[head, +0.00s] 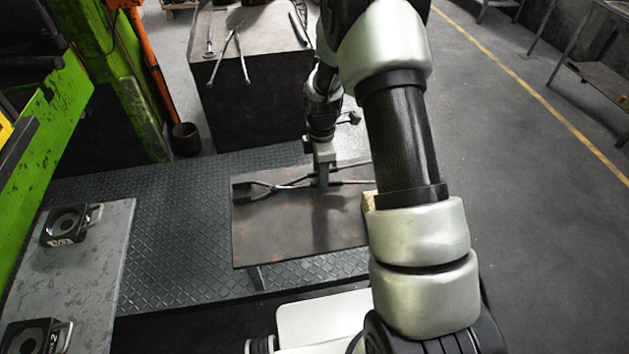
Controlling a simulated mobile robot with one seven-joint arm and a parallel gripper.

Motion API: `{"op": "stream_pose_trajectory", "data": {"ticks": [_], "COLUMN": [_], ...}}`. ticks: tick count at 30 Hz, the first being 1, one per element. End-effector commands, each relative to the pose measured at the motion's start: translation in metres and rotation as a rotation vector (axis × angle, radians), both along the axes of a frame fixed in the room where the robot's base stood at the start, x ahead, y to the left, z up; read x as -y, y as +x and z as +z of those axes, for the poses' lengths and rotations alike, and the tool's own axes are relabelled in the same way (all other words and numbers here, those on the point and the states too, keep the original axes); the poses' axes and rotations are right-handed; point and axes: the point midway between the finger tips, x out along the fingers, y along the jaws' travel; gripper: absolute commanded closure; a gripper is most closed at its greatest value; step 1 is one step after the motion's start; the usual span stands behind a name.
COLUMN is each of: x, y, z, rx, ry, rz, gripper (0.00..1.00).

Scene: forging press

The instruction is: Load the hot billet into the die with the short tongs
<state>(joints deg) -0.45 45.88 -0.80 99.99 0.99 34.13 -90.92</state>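A pair of dark tongs (268,189) lies on the small steel table (270,240), jaws toward the left and handles running right behind my arm. My gripper (322,182) points down at the middle of these tongs, its fingers at or just over the handles. I cannot tell whether the fingers are closed on them. Two black blocks with round recesses and side handles, one at the upper part (68,226) and one at the lower part (35,338) of a grey plate, stand at the left; they may be dies. No glowing billet can be made out.
The green press frame (75,110) stands at the left, with an orange post (150,60) beside it. A dark bench (265,40) at the back holds more tongs (232,45). A tan block (369,201) is partly hidden by my arm. Open floor (520,200) lies right.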

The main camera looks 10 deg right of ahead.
Motion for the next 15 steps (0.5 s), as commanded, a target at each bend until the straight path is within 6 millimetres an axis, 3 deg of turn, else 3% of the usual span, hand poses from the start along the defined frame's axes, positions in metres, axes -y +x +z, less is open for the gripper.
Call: {"op": "stream_pose_trajectory", "data": {"ticks": [1,6,15], "x": [-0.0003,-0.0004,-0.0005], "y": [0.0,0.0,0.0009], "z": [0.0,0.0,0.0084], "rx": [0.0,0.0,0.002], "ry": [0.0,0.001,0.001], "rz": [0.0,0.0,0.0], "gripper": [0.76,1.0,1.0]}}
